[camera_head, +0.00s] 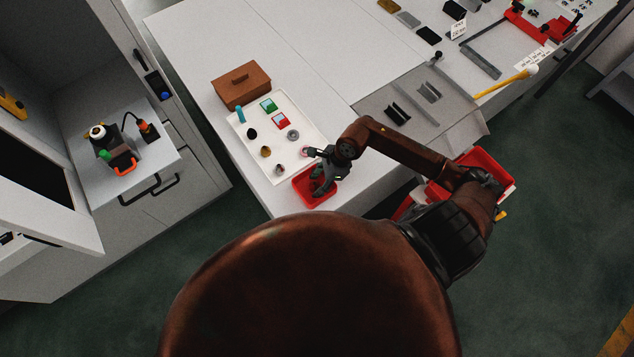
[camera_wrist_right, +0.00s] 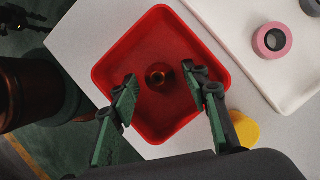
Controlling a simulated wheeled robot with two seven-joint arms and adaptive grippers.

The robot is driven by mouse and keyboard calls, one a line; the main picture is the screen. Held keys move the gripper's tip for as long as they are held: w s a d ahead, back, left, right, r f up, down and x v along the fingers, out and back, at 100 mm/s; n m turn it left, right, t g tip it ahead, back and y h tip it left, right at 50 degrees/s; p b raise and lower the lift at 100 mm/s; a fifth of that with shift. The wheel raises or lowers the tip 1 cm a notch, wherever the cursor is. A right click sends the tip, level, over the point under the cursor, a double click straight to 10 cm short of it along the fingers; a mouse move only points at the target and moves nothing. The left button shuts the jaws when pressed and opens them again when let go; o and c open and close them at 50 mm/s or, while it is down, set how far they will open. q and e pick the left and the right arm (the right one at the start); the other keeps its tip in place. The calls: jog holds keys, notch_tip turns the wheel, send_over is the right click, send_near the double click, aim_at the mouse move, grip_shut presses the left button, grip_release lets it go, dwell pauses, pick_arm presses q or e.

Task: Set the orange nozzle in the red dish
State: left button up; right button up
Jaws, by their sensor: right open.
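The red dish (camera_head: 314,201) stands at the near corner of the white table. In the right wrist view the dish (camera_wrist_right: 152,35) fills the middle. A small round copper-orange piece with a dark centre, seemingly the nozzle (camera_wrist_right: 160,76), sits inside the dish, near the middle of its floor. My right gripper (camera_head: 321,176) is above the dish. In the right wrist view its two fingers (camera_wrist_right: 160,79) are spread on either side of the nozzle, with clear gaps. The head view does not show the nozzle clearly. My left gripper is not in view.
A white tray (camera_head: 253,154) with several small parts lies beside the dish, including a pink ring (camera_wrist_right: 272,40). A brown box (camera_head: 240,86) stands behind it. A yellow round thing (camera_wrist_right: 244,129) is close to the dish. A grey tray (camera_head: 372,103) lies to the right.

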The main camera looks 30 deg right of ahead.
jog(key=b+v, duration=0.1)
jog(key=v, duration=1.1)
jog(key=shift+b, duration=0.35)
